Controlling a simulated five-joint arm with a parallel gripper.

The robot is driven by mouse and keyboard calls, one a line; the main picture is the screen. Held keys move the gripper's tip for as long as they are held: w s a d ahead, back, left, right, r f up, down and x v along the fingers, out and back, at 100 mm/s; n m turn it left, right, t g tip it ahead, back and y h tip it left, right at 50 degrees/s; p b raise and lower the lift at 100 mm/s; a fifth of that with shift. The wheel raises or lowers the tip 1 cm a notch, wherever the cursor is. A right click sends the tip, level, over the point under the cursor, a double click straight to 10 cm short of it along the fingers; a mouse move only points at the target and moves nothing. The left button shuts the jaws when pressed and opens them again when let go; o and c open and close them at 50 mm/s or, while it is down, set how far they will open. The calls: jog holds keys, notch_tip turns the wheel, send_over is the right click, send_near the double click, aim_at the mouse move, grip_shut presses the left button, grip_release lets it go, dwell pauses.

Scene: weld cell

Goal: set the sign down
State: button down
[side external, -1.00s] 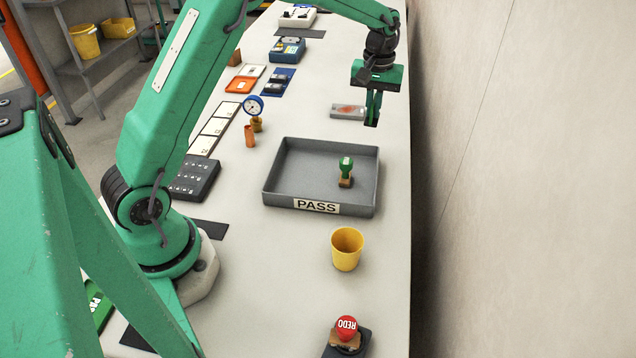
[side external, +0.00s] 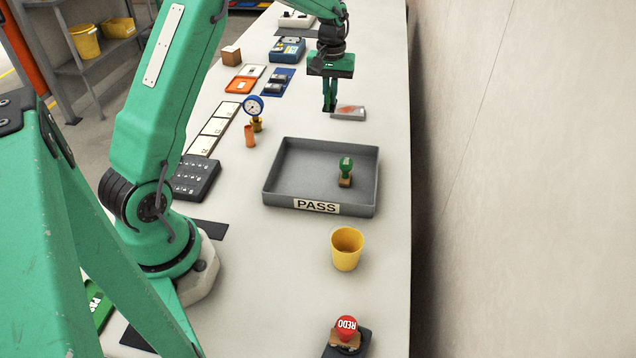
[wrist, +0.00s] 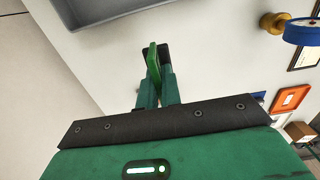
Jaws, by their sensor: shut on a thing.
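My gripper (side external: 329,106) is low over the far part of the bench, beyond the tray and just left of a metal block with an orange-red mark (side external: 348,113). In the wrist view my gripper (wrist: 160,62) is shut on a thin bright green plate (wrist: 153,62), seen nearly edge-on; I take it to be the sign. Its face and any lettering are hidden. In the side view I cannot tell the plate from the green fingers, nor whether it touches the bench.
The grey PASS tray (side external: 270,185) holds a green-handled stamp (side external: 346,170). A blue-rimmed gauge (side external: 254,106) stands left, with an orange tray (side external: 241,85) beyond. A yellow cup (side external: 347,249) and red REDO stamp (side external: 346,329) are nearer. Bare bench lies between gauge and gripper.

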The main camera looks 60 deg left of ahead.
jog(key=a+f, duration=0.2)
jog(key=a, duration=0.1)
jog(key=a+f, duration=0.1)
jog(key=a, duration=0.2)
jog(key=a+f, duration=0.2)
jog(key=a, duration=0.1)
jog(key=shift+w+a+f, duration=0.2)
jog(key=shift+a+f, duration=0.05)
jog(key=shift+f, duration=0.05)
jog(key=shift+f, duration=2)
jog(key=shift+f, duration=0.1)
jog(key=c, duration=1.6)
grip_release()
notch_tip(320, 180, up, 12)
jog(key=shift+r, duration=0.1)
